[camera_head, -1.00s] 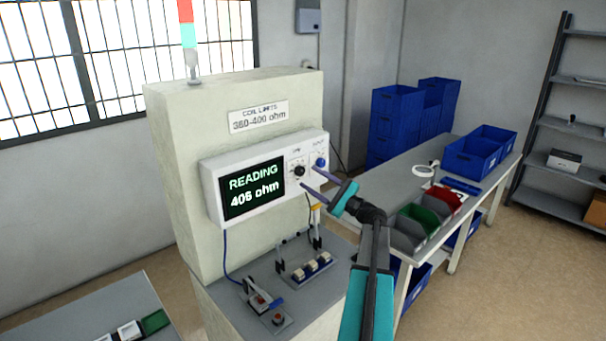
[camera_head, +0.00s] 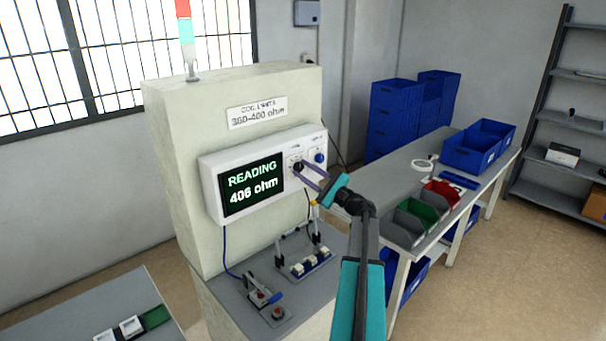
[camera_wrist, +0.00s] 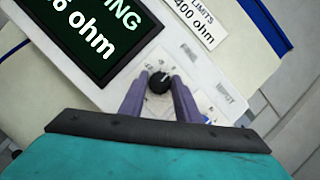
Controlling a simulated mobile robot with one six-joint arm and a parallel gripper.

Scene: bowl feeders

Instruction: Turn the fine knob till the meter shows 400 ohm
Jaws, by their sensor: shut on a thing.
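The meter (camera_head: 211,196) is a white box on the front of a cream cabinet. Its dark screen (camera_head: 252,186) reads 406 ohm; the wrist view shows part of that screen (camera_wrist: 95,35). The fine knob (camera_wrist: 159,80) is small, black and round, on the panel right of the screen; it shows small in the head view (camera_head: 298,165). My gripper (camera_head: 300,171) reaches the knob from the lower right. In the wrist view my two purple-grey fingers (camera_wrist: 158,87) are shut on the knob, one on each side.
A blue input knob (camera_head: 320,157) sits just right of the fine knob. Below, a fixture with pale parts (camera_head: 309,264) and a lever clamp (camera_head: 262,296) stand on the ledge. A bench with bins (camera_head: 408,228) is at right.

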